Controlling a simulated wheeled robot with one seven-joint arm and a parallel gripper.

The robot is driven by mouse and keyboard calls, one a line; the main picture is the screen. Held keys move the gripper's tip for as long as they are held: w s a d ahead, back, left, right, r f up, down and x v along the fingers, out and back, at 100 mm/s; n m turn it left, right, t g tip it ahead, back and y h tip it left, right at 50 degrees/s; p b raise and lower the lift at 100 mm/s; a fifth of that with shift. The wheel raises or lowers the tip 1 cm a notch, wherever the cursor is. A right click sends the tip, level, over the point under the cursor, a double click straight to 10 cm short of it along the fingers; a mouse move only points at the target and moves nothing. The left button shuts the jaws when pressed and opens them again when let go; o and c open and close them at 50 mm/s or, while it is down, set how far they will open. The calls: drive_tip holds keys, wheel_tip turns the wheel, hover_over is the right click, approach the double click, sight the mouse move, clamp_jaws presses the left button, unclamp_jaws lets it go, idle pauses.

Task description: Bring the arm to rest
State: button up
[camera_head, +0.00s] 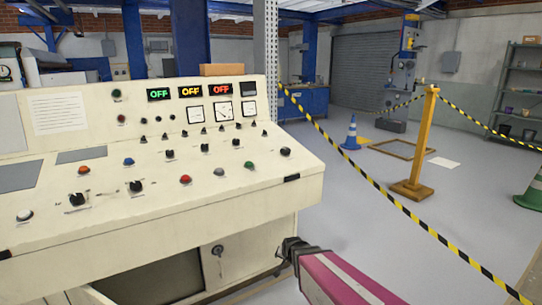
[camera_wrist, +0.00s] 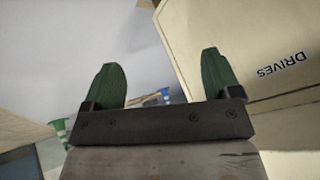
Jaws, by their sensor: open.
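In the wrist view my gripper (camera_wrist: 158,80) shows two green fingers standing wide apart with nothing between them. It is open and empty. In the head view my magenta and dark arm (camera_head: 345,280) reaches in from the bottom, right of the control console (camera_head: 60,220). The fingers cannot be made out in that view. In the wrist view a cream panel marked "DRIVES" (camera_wrist: 240,50) lies to the right of the fingers; I cannot tell whether the right finger touches it.
A blue cone (camera_head: 351,135) and a green cone (camera_head: 530,195) stand on the floor. Shelves (camera_head: 515,90) stand far right. Grey floor is clear between console and tape.

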drive_tip(key=s+d+r+n+g, duration=0.2)
drive_tip(key=s+d+r+g, duration=0.1)
drive_tip(key=s+d, duration=0.3)
drive_tip(key=s+d+r+n+g+h, duration=0.1)
drive_tip(key=s+d+r+n+g, duration=0.1)
drive_tip(key=s+d+r, duration=0.3)
drive_tip(key=s+d+g, duration=0.1)
drive_tip(key=s, duration=0.1)
drive_tip(key=shift+s+r+g, duration=0.25)
drive_tip(key=shift+s+g, duration=0.05)
drive_tip(key=shift+g, duration=0.1)
drive_tip(key=shift+c, duration=0.3)
